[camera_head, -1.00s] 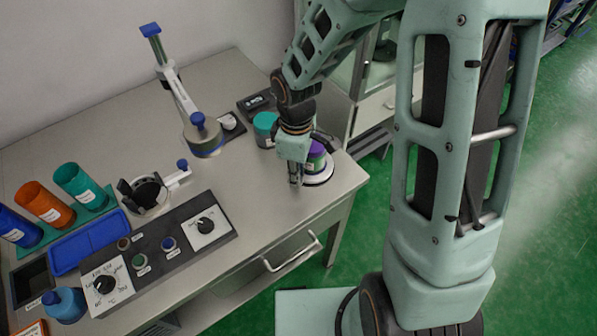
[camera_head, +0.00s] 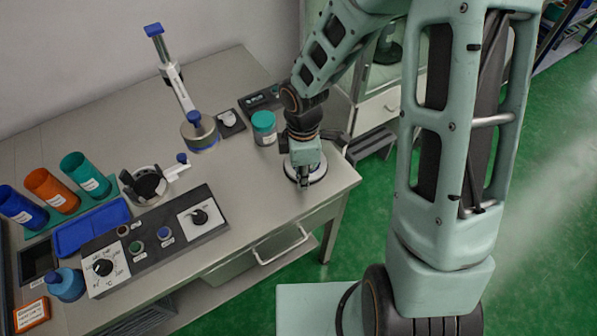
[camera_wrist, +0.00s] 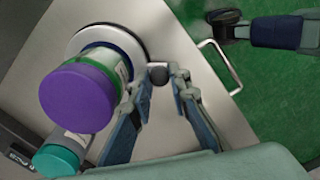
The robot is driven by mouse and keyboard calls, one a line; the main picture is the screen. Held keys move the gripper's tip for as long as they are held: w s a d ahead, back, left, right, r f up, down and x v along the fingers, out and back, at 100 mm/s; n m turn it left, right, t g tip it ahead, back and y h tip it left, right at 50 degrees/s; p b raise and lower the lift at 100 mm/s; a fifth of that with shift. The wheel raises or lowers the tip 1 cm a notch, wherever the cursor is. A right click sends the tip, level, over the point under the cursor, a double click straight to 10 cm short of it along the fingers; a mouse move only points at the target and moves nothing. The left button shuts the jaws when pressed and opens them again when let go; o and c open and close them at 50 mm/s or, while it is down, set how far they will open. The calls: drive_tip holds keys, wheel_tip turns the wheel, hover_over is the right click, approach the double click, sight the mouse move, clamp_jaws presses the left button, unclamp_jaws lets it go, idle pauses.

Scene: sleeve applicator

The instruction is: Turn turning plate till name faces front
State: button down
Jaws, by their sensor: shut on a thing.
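The turning plate is a white disc (camera_head: 318,172) near the table's right front corner; it also shows in the wrist view (camera_wrist: 76,45). A jar with a purple lid (camera_wrist: 78,97) stands on it. A strip of its white label (camera_wrist: 122,68) shows on the side toward my gripper; the name cannot be read. My gripper (camera_head: 304,184) is in front of the plate in the head view and hides the jar there. In the wrist view my gripper (camera_wrist: 159,73) is shut on a small dark knob (camera_wrist: 159,76) at the plate's edge, beside the jar.
A jar with a teal lid (camera_head: 264,126) stands just left of my gripper. A stand with blue knobs (camera_head: 199,132), a control panel (camera_head: 150,240) and several coloured cups (camera_head: 52,190) are further left. The drawer handle (camera_head: 280,248) sticks out below the table front.

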drive_tip(key=shift+d+r+n+p, duration=0.1)
drive_tip(key=shift+d+n+p, duration=0.7)
drive_tip(key=shift+n, duration=0.3)
drive_tip(key=shift+d+r+n+p, duration=0.1)
drive_tip(key=shift+d+n+p, duration=0.5)
drive_tip(key=shift+n+p, duration=0.4)
drive_tip(key=shift+w+d+f+n+p, duration=0.1)
drive_tip(key=shift+w+d+n+p, duration=0.15)
drive_tip(key=shift+d+n+p, duration=0.45)
drive_tip(key=shift+w+d+f+n+p, duration=0.1)
drive_tip(key=shift+w+d+n+p, duration=0.15)
drive_tip(key=shift+n, duration=0.75)
drive_tip(key=shift+d, duration=0.15)
drive_tip(key=c, duration=2.1)
unclamp_jaws()
wheel_tip(320, 180, up, 12)
drive_tip(key=shift+r, duration=0.1)
